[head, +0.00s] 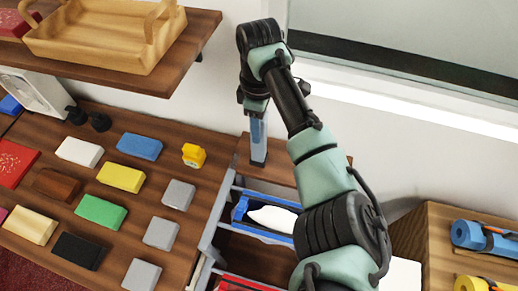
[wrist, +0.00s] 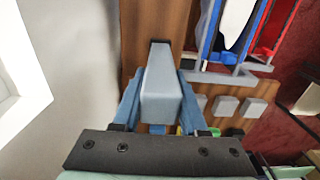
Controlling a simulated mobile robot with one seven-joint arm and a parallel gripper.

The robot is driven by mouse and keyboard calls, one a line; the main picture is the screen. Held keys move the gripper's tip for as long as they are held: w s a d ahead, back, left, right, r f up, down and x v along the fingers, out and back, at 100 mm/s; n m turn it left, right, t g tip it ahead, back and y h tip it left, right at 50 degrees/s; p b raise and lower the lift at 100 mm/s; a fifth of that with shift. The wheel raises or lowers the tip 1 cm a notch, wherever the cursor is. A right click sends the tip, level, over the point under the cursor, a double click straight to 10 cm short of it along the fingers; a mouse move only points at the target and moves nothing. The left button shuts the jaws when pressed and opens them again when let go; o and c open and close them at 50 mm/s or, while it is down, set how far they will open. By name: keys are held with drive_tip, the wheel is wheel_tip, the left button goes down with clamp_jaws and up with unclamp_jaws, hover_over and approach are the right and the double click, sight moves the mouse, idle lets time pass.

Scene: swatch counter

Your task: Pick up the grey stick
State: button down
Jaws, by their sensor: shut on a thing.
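The grey stick (wrist: 162,88) is between the two blue fingers of my gripper (wrist: 160,100) in the wrist view. It is a long, smooth block pointing away from the wrist, with a dark patch at its far end. In the head view my gripper (head: 257,122) points down at the back of the counter, shut on the stick (head: 258,143), which stands roughly upright over a strip of brown wood. I cannot tell whether its lower end touches the wood.
A drawer frame holds a blue bin (head: 240,209) with a white item. Several coloured blocks, such as a blue block (head: 139,147) and a grey block (head: 178,194), lie on the counter at left. A shelf with a wooden tray (head: 100,48) overhangs them. A wall stands behind.

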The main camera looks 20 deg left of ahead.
drive_tip(key=shift+r, duration=0.1)
wheel_tip(320, 180, up, 10)
drive_tip(key=shift+b, duration=0.9)
drive_tip(key=c, duration=1.1)
unclamp_jaws()
drive_tip(key=c, duration=0.5)
